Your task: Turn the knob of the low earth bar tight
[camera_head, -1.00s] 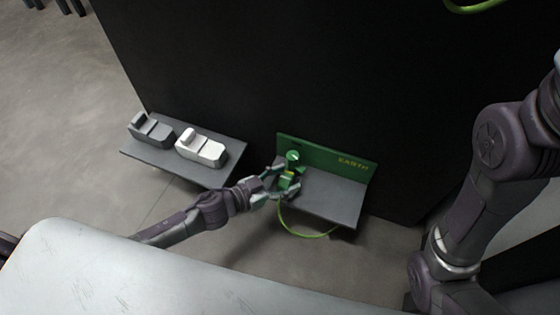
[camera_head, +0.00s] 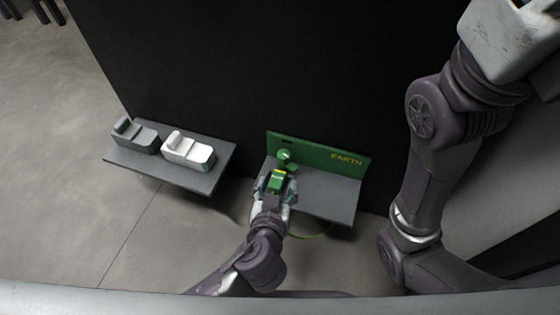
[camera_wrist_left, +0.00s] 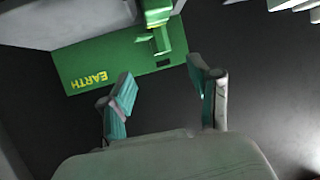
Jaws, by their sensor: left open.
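The low earth bar (camera_head: 318,158) is a green back panel marked EARTH above a dark grey shelf. A round green knob (camera_head: 284,155) with a pale mark sits at its left part. A green block with a yellow band (camera_head: 278,176) is just below the knob. My left gripper (camera_head: 276,187) is open, below the knob, with its fingers on either side of the block in the head view. In the left wrist view, green fittings (camera_wrist_left: 158,22) stand out from the panel (camera_wrist_left: 95,68), beyond the spread teal fingertips (camera_wrist_left: 160,78). My right gripper is not visible.
A second grey shelf (camera_head: 150,172) to the left carries a dark grey block (camera_head: 135,137) and a white block (camera_head: 188,150). A black wall (camera_head: 230,70) stands behind both shelves. A green cable (camera_head: 318,235) hangs below the earth bar. Floor is clear in front.

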